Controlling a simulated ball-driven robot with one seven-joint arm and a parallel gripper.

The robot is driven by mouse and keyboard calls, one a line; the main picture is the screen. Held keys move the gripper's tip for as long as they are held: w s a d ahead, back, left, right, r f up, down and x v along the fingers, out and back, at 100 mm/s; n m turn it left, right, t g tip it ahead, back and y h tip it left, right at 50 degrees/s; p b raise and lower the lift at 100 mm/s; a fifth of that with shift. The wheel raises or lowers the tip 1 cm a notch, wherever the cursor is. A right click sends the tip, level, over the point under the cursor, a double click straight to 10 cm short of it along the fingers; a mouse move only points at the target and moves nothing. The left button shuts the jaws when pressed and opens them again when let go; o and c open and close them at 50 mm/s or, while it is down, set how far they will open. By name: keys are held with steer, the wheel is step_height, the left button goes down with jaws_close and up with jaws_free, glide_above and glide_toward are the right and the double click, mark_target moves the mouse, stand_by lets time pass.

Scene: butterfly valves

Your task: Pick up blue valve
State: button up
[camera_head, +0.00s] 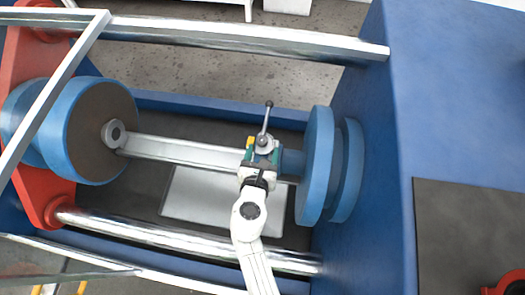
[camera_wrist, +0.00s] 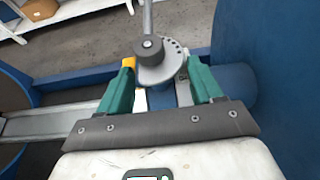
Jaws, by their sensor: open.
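A valve with a grey notched disc and an upright lever (camera_head: 267,118) stands at the right end of a silver bar, beside blue round discs. In the wrist view its grey head (camera_wrist: 160,62) is between and just beyond my fingertips, with a bluish part below it. My gripper (camera_head: 260,160) is open, its green fingers (camera_wrist: 162,66) on either side of the valve. Contact cannot be told. A small yellow piece (camera_wrist: 128,62) shows at the left fingertip; what it belongs to is unclear. The valve's lower body is mostly hidden by my gripper.
Blue discs (camera_head: 318,165) stand close to the right, by a large blue machine wall (camera_head: 375,150). The silver bar (camera_head: 185,150) runs left to a blue wheel (camera_head: 95,130). Chrome rods (camera_head: 240,40) cross behind and in front. A pale plate (camera_head: 200,200) lies below.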

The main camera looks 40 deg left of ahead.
steer(key=shift+f+x, duration=0.2)
steer(key=shift+x, duration=0.85)
steer(key=shift+s+d, duration=0.1)
